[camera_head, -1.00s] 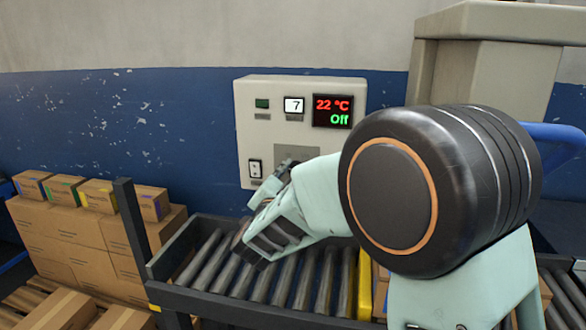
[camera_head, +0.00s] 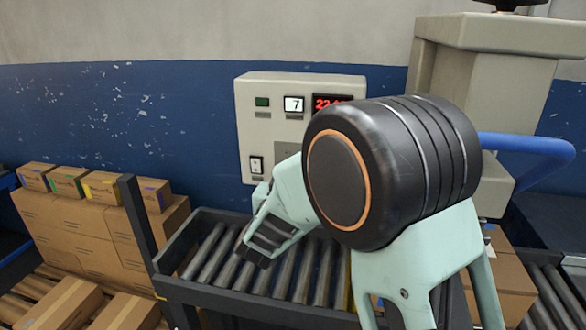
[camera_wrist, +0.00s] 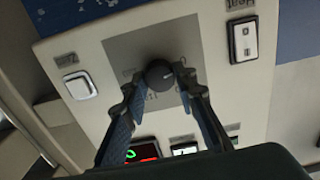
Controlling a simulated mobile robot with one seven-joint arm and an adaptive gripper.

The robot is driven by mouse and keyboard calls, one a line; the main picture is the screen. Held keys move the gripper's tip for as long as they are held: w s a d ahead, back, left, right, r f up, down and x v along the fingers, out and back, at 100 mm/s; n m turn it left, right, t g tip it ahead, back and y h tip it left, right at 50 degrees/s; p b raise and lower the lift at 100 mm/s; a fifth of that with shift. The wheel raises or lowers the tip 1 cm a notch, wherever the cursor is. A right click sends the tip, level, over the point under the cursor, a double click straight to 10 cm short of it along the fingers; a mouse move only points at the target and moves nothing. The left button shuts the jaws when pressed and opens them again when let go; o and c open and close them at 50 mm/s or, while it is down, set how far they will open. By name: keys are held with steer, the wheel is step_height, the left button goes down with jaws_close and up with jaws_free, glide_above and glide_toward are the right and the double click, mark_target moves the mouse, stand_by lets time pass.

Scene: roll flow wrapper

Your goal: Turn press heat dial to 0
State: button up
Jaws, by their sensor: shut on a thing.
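The press heat dial (camera_wrist: 160,75) is a small dark round knob with a light pointer mark, set on a grey square plate (camera_wrist: 125,48) in the wrist view. My gripper (camera_wrist: 165,78) has its two fingertips closed on the sides of the dial. The control box (camera_head: 245,125) is a cream panel on the blue wall in the head view. Its small white display (camera_head: 294,104) reads 7. The marks around the dial are too blurred to read fully.
A rocker switch (camera_head: 256,165) sits at the panel's lower left, and a green indicator (camera_head: 262,102) at its upper left. A roller conveyor (camera_head: 225,260) runs below the panel. Stacked cartons (camera_head: 80,225) stand at left. A blue lever (camera_head: 530,150) juts out at right.

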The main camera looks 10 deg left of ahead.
stand_by(0.4)
steer(key=o, duration=1.2)
steer(key=shift+c, duration=0.2)
steer(key=s, duration=1.2)
steer(key=shift+a, duration=0.25)
steer(key=shift+r, duration=0.1)
